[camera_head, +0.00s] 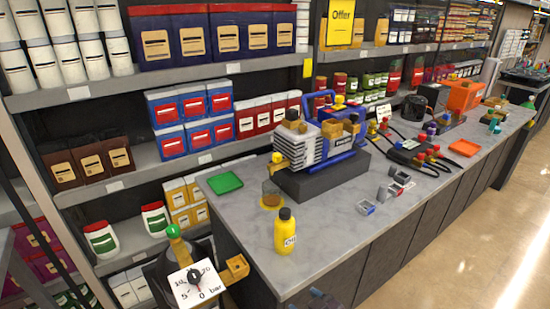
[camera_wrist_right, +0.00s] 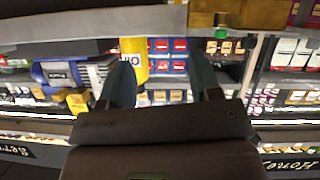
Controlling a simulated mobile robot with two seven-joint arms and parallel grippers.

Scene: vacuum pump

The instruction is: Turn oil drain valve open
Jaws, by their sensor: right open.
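The vacuum pump (camera_head: 325,140) stands on a dark block on the grey counter, with a blue body and handle and pale ribs. A yellow fitting (camera_head: 279,160) sticks out low on its left end; I cannot tell for sure that it is the oil drain valve. A round amber dish (camera_head: 271,201) lies below it. A yellow oil bottle (camera_head: 285,232) stands upright in front. My right gripper (camera_wrist_right: 163,78) is open, its two fingers apart with nothing seen held. The blue pump also shows left of the fingers in the right wrist view (camera_wrist_right: 60,73). My left gripper is out of view.
A green tray (camera_head: 225,183) lies left of the pump. Small grey parts (camera_head: 382,193), black hoses and an orange tray (camera_head: 465,148) lie to the right. A pressure gauge (camera_head: 195,284) stands at the front left. Stocked shelves rise behind. The counter's front middle is clear.

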